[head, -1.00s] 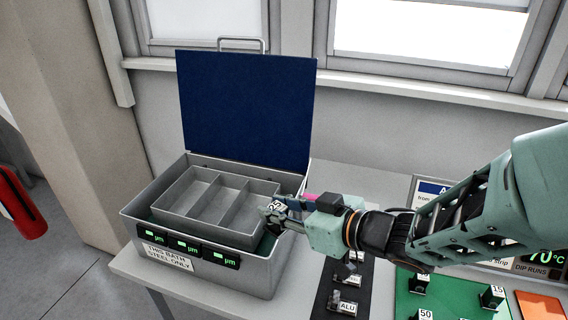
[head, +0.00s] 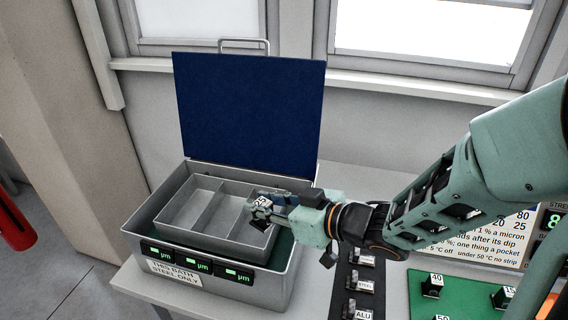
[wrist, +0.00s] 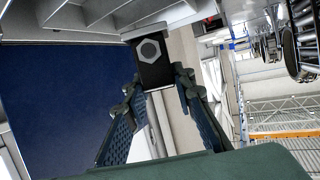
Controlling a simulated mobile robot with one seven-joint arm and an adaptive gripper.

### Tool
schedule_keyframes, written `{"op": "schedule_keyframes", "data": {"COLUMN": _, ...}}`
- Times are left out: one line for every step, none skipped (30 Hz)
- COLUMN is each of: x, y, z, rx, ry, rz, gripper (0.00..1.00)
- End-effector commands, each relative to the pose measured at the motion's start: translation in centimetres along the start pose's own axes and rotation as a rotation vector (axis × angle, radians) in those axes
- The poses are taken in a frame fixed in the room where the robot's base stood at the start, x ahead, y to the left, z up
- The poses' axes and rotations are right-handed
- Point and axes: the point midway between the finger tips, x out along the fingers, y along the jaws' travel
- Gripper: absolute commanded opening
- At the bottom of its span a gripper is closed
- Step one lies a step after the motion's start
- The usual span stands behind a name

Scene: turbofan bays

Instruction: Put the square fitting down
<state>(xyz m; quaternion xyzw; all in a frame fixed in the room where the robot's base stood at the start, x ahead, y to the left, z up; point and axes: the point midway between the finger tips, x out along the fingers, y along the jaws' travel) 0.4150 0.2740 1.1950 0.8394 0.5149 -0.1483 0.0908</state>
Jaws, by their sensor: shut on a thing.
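My gripper (head: 276,202) is shut on the square fitting (head: 262,203), a small dark block with a white number label on top. It is held over the right end of the grey divided tray (head: 172,233). In the wrist view the fitting (wrist: 152,62) shows a dark face with a hexagonal shape, between the fingertips. The tray has three pockets and sits in the open metal bath (head: 262,285), whose blue lid (head: 248,110) stands raised behind. I cannot tell whether the fitting touches the tray.
Small displays (head: 197,264) and a "THIS BATH STEEL ONLY" label (head: 173,273) are on the bath's front. A dark strip with labelled pieces (head: 362,287) and a green mat with numbered blocks (head: 425,306) lie to the right. The tray pockets look empty.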

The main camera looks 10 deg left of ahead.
Motion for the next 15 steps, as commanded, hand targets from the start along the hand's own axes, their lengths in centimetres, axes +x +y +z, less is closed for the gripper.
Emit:
{"op": "schedule_keyframes", "data": {"x": 0.3, "y": 0.2, "z": -0.3, "rx": 0.005, "ry": 0.001, "rz": -0.003, "gripper": 0.00}}
{"op": "schedule_keyframes", "data": {"x": 0.6, "y": 0.4, "z": -0.2, "rx": 0.005, "ry": 0.000, "rz": -0.003, "gripper": 0.00}}
{"op": "schedule_keyframes", "data": {"x": 1.2, "y": 0.8, "z": 0.1, "rx": 0.003, "ry": 0.001, "rz": -0.002, "gripper": 0.00}}
{"op": "schedule_keyframes", "data": {"x": 1.7, "y": 1.1, "z": 0.3, "rx": 0.003, "ry": 0.001, "rz": -0.002, "gripper": 0.00}}
{"op": "schedule_keyframes", "data": {"x": 2.1, "y": 1.5, "z": 0.4, "rx": 0.003, "ry": 0.001, "rz": -0.002, "gripper": 0.00}}
{"op": "schedule_keyframes", "data": {"x": 2.7, "y": 1.9, "z": 0.5, "rx": 0.003, "ry": 0.001, "rz": -0.002, "gripper": 0.00}}
{"op": "schedule_keyframes", "data": {"x": 3.2, "y": 2.2, "z": 0.6, "rx": 0.001, "ry": 0.001, "rz": -0.002, "gripper": 0.00}}
{"op": "schedule_keyframes", "data": {"x": 3.8, "y": 2.6, "z": 0.8, "rx": 0.002, "ry": 0.001, "rz": -0.002, "gripper": 0.00}}
{"op": "schedule_keyframes", "data": {"x": 4.5, "y": 3.1, "z": 0.9, "rx": 0.002, "ry": 0.001, "rz": -0.002, "gripper": 0.00}}
{"op": "schedule_keyframes", "data": {"x": 5.1, "y": 3.5, "z": 1.0, "rx": 0.002, "ry": 0.002, "rz": -0.001, "gripper": 0.00}}
{"op": "schedule_keyframes", "data": {"x": 5.9, "y": 4.0, "z": 1.5, "rx": 0.000, "ry": 0.003, "rz": -0.001, "gripper": 0.00}}
{"op": "schedule_keyframes", "data": {"x": 6.8, "y": 4.7, "z": 1.7, "rx": -0.002, "ry": 0.002, "rz": 0.000, "gripper": 0.00}}
{"op": "schedule_keyframes", "data": {"x": 7.3, "y": 5.0, "z": 2.0, "rx": -0.001, "ry": 0.002, "rz": -0.001, "gripper": 0.00}}
{"op": "schedule_keyframes", "data": {"x": 7.7, "y": 5.2, "z": 2.4, "rx": 0.000, "ry": 0.002, "rz": 0.000, "gripper": 0.00}}
{"op": "schedule_keyframes", "data": {"x": 8.2, "y": 5.4, "z": 2.9, "rx": 0.000, "ry": 0.001, "rz": 0.000, "gripper": 0.00}}
